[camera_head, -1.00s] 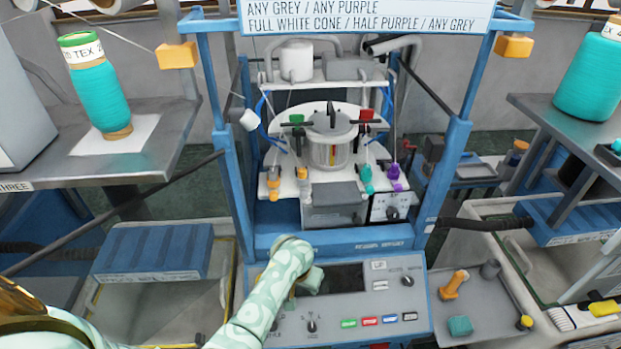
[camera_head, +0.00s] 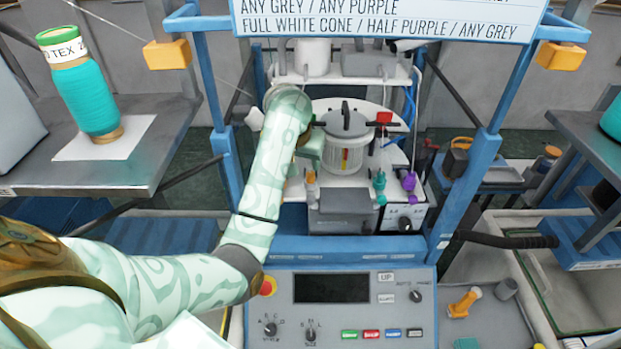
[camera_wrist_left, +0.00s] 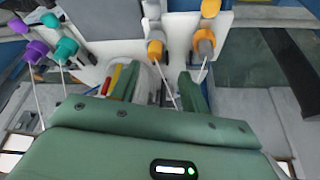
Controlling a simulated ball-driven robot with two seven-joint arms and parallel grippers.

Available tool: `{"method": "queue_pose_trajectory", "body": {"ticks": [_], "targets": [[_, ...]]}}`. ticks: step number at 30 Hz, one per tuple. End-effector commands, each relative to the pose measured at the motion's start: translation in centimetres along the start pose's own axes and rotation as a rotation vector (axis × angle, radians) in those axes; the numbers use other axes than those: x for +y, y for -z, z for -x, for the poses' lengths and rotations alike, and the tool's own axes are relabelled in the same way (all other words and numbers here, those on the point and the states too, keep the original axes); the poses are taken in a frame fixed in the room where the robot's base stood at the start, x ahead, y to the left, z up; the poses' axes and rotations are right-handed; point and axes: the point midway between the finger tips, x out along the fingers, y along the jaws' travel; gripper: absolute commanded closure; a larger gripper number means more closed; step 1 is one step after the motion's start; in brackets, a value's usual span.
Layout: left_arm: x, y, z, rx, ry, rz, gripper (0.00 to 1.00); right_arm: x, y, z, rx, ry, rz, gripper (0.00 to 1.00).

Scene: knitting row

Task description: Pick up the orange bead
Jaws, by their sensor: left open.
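I cannot tell which one the task means. In the head view, a small bit of orange bead (camera_head: 311,178) shows just below my left gripper (camera_head: 309,150); my arm hides the rest of that side. In the left wrist view my left gripper (camera_wrist_left: 158,88) is open, its green fingers pointing towards the machine. My right gripper is not in view.
Teal (camera_head: 379,183) and purple beads (camera_head: 408,181) hang at the right of the white plate. A blue frame post (camera_head: 228,165) is at the left, with the control panel (camera_head: 350,310) in front.

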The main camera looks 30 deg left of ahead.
Motion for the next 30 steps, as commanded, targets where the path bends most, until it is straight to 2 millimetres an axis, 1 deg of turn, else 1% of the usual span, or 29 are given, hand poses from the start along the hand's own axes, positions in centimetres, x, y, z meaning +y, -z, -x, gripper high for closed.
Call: {"method": "queue_pose_trajectory", "body": {"ticks": [1,5,8,12,15,22,23,24,26,27,28,30], "targets": [[-0.1,0.0,-0.6,-0.002,0.002,-0.001,0.55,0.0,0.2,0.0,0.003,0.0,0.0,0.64],[0.0,0.0,-1.5,-0.001,0.002,0.0,0.55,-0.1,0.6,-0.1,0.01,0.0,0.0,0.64],[0.2,-0.1,-2.8,-0.003,0.004,-0.001,0.55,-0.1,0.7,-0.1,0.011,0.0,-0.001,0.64],[0.7,0.0,-5.1,-0.004,0.004,0.0,0.55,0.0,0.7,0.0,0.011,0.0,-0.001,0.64],[0.7,0.1,-6.1,-0.002,0.003,-0.001,0.55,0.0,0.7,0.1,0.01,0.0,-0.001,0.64],[0.8,0.1,-6.5,0.0,0.0,0.0,0.55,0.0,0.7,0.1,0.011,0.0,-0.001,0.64],[0.8,0.1,-6.5,0.0,0.0,0.0,0.57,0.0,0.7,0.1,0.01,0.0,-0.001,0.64],[0.8,0.1,-6.5,0.0,0.0,0.0,0.69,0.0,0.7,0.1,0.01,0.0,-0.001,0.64],[0.8,0.1,-6.4,0.0,0.0,0.0,0.85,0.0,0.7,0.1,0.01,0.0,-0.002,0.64],[0.8,0.1,-6.4,0.0,0.0,0.0,0.96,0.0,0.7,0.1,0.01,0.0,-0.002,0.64],[0.8,0.1,-6.4,0.0,0.0,0.0,1.0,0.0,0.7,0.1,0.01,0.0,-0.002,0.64],[0.8,0.1,-6.4,0.001,0.0,0.0,1.0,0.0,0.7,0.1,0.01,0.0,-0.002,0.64]]}}
